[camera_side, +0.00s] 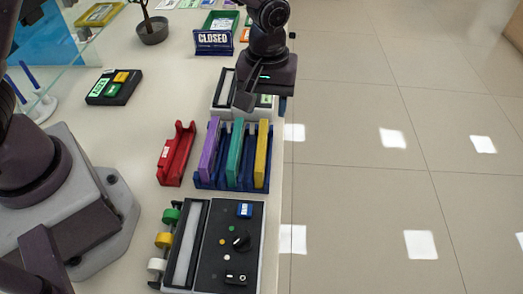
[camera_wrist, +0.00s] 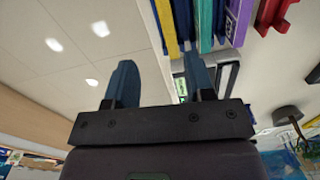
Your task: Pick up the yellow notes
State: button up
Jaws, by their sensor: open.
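The yellow notes (camera_side: 261,154) stand upright as a thin slab in the right slot of a blue rack (camera_side: 205,183). Teal notes (camera_side: 235,150) and purple notes (camera_side: 209,148) stand in the same rack to their left. In the wrist view the yellow notes (camera_wrist: 165,24) show at the top edge, beyond the fingers. My gripper (camera_side: 245,97) is above the counter behind the rack, apart from the notes. In the wrist view its two blue fingers (camera_wrist: 160,82) are spread with nothing between them.
An empty red holder (camera_side: 177,155) stands left of the rack. A black control panel (camera_side: 232,245) with knobs is in front. A grey-white device (camera_side: 222,100) sits partly hidden under my gripper. The counter edge drops off at the right.

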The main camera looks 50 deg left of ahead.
aim_at(262, 143)
jog(key=shift+n, duration=0.4)
notch_tip(262, 143, down, 8)
jog(key=shift+r, duration=0.25)
jog(key=shift+s+a+f, duration=0.1)
jog(key=shift+a+f, duration=0.1)
jog(key=shift+f, duration=1.2)
jog(key=shift+s+a+f, duration=0.1)
jog(key=shift+a+f, duration=0.1)
jog(key=shift+f, duration=1.15)
grip_shut()
